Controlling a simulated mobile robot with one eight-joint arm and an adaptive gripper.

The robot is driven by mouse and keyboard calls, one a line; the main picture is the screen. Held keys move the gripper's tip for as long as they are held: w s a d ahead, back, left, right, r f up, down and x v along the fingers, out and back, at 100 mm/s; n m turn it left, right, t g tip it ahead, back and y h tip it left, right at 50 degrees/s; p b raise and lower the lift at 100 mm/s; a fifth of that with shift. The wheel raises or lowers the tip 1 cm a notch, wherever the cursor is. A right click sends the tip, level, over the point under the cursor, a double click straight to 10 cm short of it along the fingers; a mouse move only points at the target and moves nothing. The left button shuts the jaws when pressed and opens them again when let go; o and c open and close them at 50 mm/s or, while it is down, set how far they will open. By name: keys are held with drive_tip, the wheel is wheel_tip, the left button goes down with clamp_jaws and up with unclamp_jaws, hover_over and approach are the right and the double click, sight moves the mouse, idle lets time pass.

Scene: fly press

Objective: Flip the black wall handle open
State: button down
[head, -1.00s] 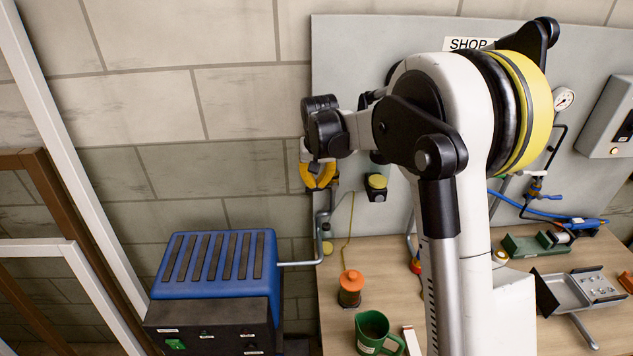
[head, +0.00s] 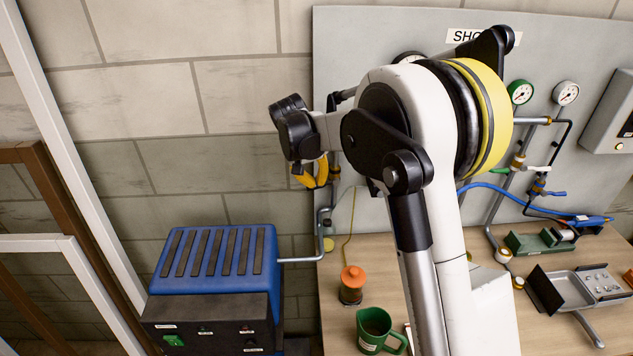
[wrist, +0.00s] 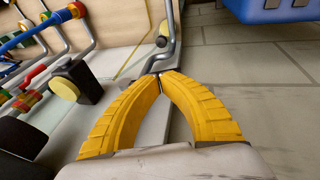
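A black block with a pale yellow round face (wrist: 78,82), which looks like the black wall handle, stands out from the grey wall panel (wrist: 125,120) in the wrist view, left of my fingers. In the head view my arm hides it almost wholly. My gripper (head: 316,184) is near the panel's left edge in the head view. In the wrist view my gripper (wrist: 160,78) has its yellow fingertips together with nothing seen between them. They are apart from the black block, and a grey pipe (wrist: 168,45) shows just beyond them.
Pipes, gauges (head: 566,92) and a blue hose (head: 510,197) are on the panel at right. A blue-topped machine (head: 215,262) stands below left. An orange-lidded jar (head: 352,285) and green mug (head: 376,332) stand on the wooden bench (head: 335,325). Space before the brick wall is free.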

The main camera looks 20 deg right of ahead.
wheel_tip(320, 180, down, 2)
drive_tip(key=h+b, duration=0.2)
drive_tip(key=shift+a+h, duration=0.15)
drive_tip(key=shift+h, duration=0.15)
drive_tip(key=shift+f+h, duration=0.15)
drive_tip(key=shift+h, duration=0.15)
drive_tip(key=shift+d+f+b, duration=0.35)
drive_tip(key=shift+f+b, duration=0.3)
drive_tip(key=shift+b, duration=0.45)
drive_tip(key=shift+n+g+h, duration=0.3)
drive_tip(key=shift+g+h, duration=0.1)
drive_tip(key=shift+h, duration=0.2)
drive_tip(key=shift+s+d+f+b, duration=0.2)
drive_tip(key=shift+d+f+b, duration=0.5)
drive_tip(key=shift+f+b, duration=0.1)
drive_tip(key=shift+s+d+f+b, duration=0.15)
drive_tip(key=shift+d+f+b, duration=0.5)
drive_tip(key=shift+f+b, duration=0.1)
drive_tip(key=shift+d, duration=0.15)
drive_tip(key=shift+r, duration=0.1)
drive_tip(key=v, duration=1.2)
